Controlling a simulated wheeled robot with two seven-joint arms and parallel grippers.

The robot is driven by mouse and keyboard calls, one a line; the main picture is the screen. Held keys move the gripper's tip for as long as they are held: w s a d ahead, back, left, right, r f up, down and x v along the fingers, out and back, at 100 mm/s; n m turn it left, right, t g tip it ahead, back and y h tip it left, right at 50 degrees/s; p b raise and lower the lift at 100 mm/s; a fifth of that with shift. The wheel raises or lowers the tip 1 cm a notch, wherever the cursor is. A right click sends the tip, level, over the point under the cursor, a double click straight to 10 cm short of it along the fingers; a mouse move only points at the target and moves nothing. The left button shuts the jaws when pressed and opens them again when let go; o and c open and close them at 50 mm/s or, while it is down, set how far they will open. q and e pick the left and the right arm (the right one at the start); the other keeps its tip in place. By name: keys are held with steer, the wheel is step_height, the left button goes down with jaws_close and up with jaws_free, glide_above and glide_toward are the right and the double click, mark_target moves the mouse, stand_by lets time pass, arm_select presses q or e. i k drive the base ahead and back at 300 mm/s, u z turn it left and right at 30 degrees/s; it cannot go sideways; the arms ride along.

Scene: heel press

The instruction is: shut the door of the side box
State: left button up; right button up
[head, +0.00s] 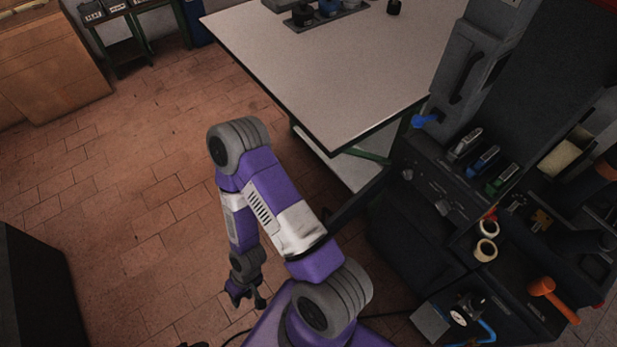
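A grey box with a dark bar handle (466,78) is at the upper right, on the side of the dark machine; it looks like the side box. I cannot tell from this angle how far its door stands open. My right gripper (247,299) hangs low over the brick floor, left of the middle, far from the box. Its fingers look apart, with nothing between them. My purple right arm rises from the bottom edge, bends at the top and comes down to that gripper. My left gripper is not in view.
A pale-topped table (335,75) stands left of the box, with its near corner close to the machine. A dark bench (440,180) at right carries tools, tape rolls (486,249), an orange-handled hammer (541,287) and a dial gauge (459,317). The brick floor (130,195) at left is clear.

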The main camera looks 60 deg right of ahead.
mark_target(337, 221)
steer(key=i, duration=1.75)
steer(key=z, duration=4.3)
steer(key=i, duration=0.5)
steer(key=u, duration=0.05)
steer(key=k, duration=0.2)
steer(key=z, duration=0.05)
